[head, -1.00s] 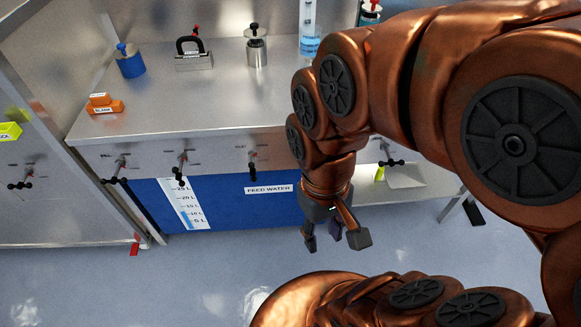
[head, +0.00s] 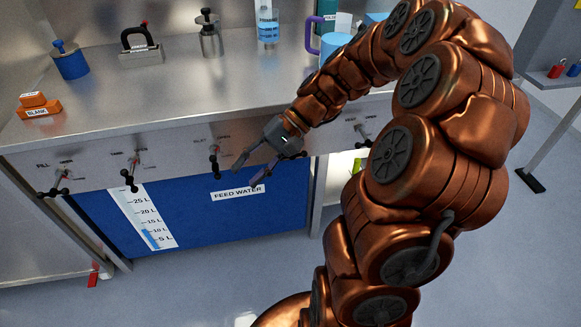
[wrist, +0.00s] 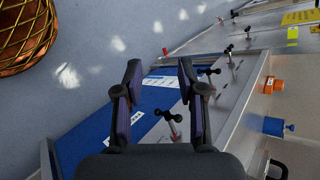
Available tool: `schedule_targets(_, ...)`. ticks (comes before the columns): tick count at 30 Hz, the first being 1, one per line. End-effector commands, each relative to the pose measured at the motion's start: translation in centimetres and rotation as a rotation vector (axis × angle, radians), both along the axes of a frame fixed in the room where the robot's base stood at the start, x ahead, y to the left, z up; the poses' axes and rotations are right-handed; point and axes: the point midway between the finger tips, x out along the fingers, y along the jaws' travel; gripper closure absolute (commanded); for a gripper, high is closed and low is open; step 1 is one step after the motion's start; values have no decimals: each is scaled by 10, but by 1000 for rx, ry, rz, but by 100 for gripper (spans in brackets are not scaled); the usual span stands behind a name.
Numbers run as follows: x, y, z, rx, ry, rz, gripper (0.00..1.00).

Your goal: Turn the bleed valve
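My gripper (head: 248,172) is open and empty in front of the bench's front panel, just right of a black-handled valve (head: 214,152) and apart from it. Two more such valves stand to the left, a middle one (head: 131,172) and a far-left one (head: 57,183). Another valve (head: 362,133) is at the right, beyond my arm. The small labels are too blurred to tell which is the bleed valve. In the wrist view my open fingers (wrist: 160,72) face the panel, with one valve handle (wrist: 169,117) below the gap and another (wrist: 209,72) right of the right finger.
A blue feed water tank (head: 190,215) with a level scale is under the panel. On the bench (head: 130,90) stand a blue cylinder (head: 70,62), orange blocks (head: 38,106), a black-handled weight (head: 140,50) and a metal bottle (head: 210,38). The floor in front is clear.

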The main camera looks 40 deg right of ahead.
Motion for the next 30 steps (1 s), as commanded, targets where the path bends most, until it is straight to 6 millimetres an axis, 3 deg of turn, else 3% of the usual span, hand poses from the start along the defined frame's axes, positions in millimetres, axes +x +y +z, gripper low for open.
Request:
schedule_targets(1, 10, -17, -20, 45, -2, -57, 61)
schedule_targets(9, 50, -123, -75, 261, -64, -368, 61)
schedule_targets(15, 54, -195, -110, 362, -110, -559, 61)
schedule_targets(18, 52, -217, -120, 387, -124, -614, 61)
schedule_targets(23, 51, -230, -126, 403, -136, -652, 61)
schedule_targets(30, 67, -211, -131, 409, -134, -651, 61)
